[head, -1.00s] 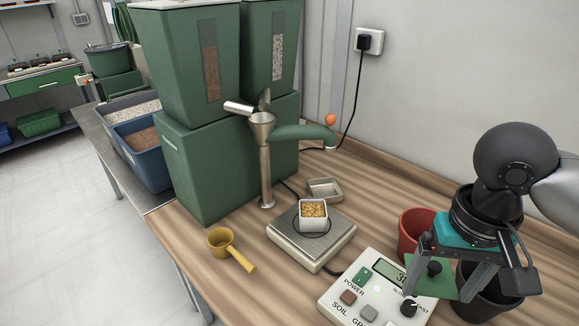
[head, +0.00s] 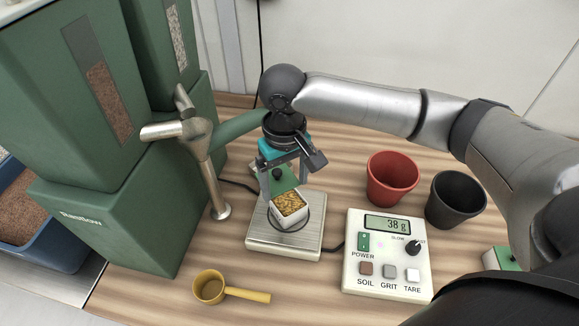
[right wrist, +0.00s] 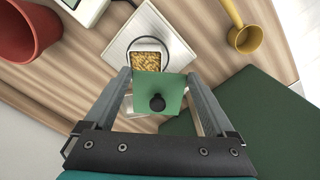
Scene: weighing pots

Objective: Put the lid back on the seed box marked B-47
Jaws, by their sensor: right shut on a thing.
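The seed box (head: 290,214) is an open white square box full of yellow seeds, standing on the scale. No marking on it is readable. The lid (head: 285,182) is a green square plate with a black knob. My right gripper (head: 281,172) is shut on the lid, with a finger on either side. It holds the lid above and behind the box, partly over its far edge in the head view. In the right wrist view, the lid (right wrist: 171,88) hides the near edge of the box (right wrist: 147,60), and seeds show beyond it. My left gripper is not in view.
The scale (head: 262,232) stands beside a display panel (head: 388,285) reading 38 g. Red (head: 392,182) and black (head: 455,202) pots stand right. A yellow scoop (head: 212,289) lies in front. Another green-lidded box (head: 503,257) is partly hidden.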

